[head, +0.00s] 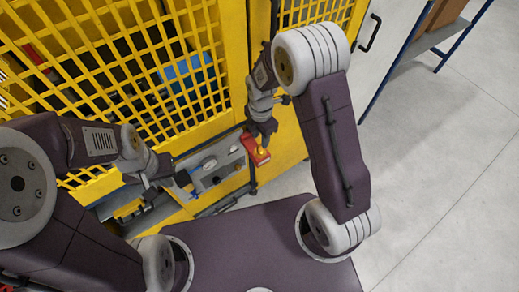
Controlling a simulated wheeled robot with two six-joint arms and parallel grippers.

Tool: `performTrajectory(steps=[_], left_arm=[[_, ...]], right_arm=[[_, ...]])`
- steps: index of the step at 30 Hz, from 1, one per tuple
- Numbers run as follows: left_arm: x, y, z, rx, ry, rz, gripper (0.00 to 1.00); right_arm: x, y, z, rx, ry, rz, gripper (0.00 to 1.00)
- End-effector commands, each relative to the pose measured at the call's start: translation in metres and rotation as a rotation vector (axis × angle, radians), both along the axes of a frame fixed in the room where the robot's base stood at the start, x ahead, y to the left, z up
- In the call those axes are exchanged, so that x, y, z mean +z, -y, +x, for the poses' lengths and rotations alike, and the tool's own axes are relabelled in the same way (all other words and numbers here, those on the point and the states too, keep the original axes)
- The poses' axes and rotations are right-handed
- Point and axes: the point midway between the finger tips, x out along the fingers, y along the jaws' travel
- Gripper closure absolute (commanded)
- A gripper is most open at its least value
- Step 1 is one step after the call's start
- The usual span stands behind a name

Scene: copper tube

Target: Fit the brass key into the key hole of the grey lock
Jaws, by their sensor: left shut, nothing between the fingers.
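A grey plate (215,172) with round fittings sits on the yellow cabinet's front; I cannot tell for certain which part is the lock, and no key hole can be made out. A red block (250,144) is at the plate's right end. A small yellow, brass-like piece (262,153) shows against it, just below my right gripper (263,140); it may be the key. Whether the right fingers hold it is too small to tell. My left gripper (170,182) is shut and empty, left of the plate.
Yellow mesh doors (130,90) of the cabinet stand right in front of my arms, with a blue item (187,72) behind the mesh. A shelf rack with blue legs (400,75) stands at the upper right. The grey floor (440,170) on the right is clear.

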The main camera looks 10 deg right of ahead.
Motion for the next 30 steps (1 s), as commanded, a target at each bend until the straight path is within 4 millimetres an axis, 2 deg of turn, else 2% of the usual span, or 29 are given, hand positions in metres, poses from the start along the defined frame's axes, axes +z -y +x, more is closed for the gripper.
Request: performTrajectory(steps=[4, 11, 18, 26, 27, 30], left_arm=[[0.004, 0.0, 0.0, 0.0, 0.0, 0.0, 1.0], [0.007, 0.0, 0.0, 0.0, 0.001, 0.0, 1.0], [0.016, 0.0, 0.0, 0.0, 0.001, 0.0, 1.0], [0.015, 0.0, 0.0, 0.0, 0.0, 0.0, 1.0], [0.015, 0.0, 0.0, 0.0, 0.001, 0.0, 1.0], [0.015, 0.0, 0.0, 0.0, 0.0, 0.0, 1.0]], right_arm=[[-0.023, 0.0, -0.001, -0.001, -0.005, -0.001, 0.64], [-0.035, 0.0, 0.002, -0.001, -0.004, -0.001, 0.64], [-0.075, 0.0, 0.008, -0.001, -0.005, -0.001, 0.64], [-0.081, 0.0, 0.009, -0.001, 0.0, 0.0, 0.64], [-0.081, 0.0, 0.009, -0.001, 0.0, 0.0, 0.69], [-0.081, 0.0, 0.009, -0.001, 0.0, 0.0, 0.97]])
